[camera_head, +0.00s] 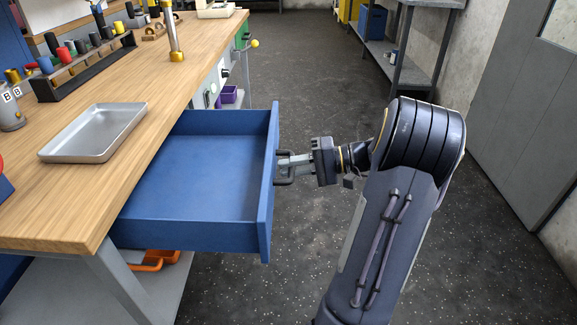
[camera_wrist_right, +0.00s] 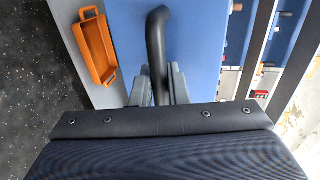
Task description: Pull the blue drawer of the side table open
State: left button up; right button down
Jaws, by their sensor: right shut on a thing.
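The blue drawer (camera_head: 205,180) juts well out from under the wooden table top, pulled open, and its inside is empty. Its dark handle (camera_head: 286,166) is on the front panel. My right gripper (camera_head: 287,163) is shut on the handle, coming from the right. In the right wrist view, the curved black handle (camera_wrist_right: 158,45) passes between the fingers of my right gripper (camera_wrist_right: 160,85), with the blue front panel (camera_wrist_right: 195,45) behind it. The left gripper is not in view.
The wooden table (camera_head: 45,210) carries a metal tray (camera_head: 97,132) and a rack of coloured items (camera_head: 80,65). An orange bin (camera_head: 155,261) sits on the lower shelf. A grey shelf unit (camera_head: 385,50) stands at the back right.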

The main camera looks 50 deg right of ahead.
jog(key=c, duration=1.5)
grip_release()
jog(key=p+v, duration=0.2)
jog(key=v, duration=0.5)
jog(key=shift+s+d, duration=0.25)
jog(key=shift+d, duration=0.05)
jog(key=shift+r, duration=0.1)
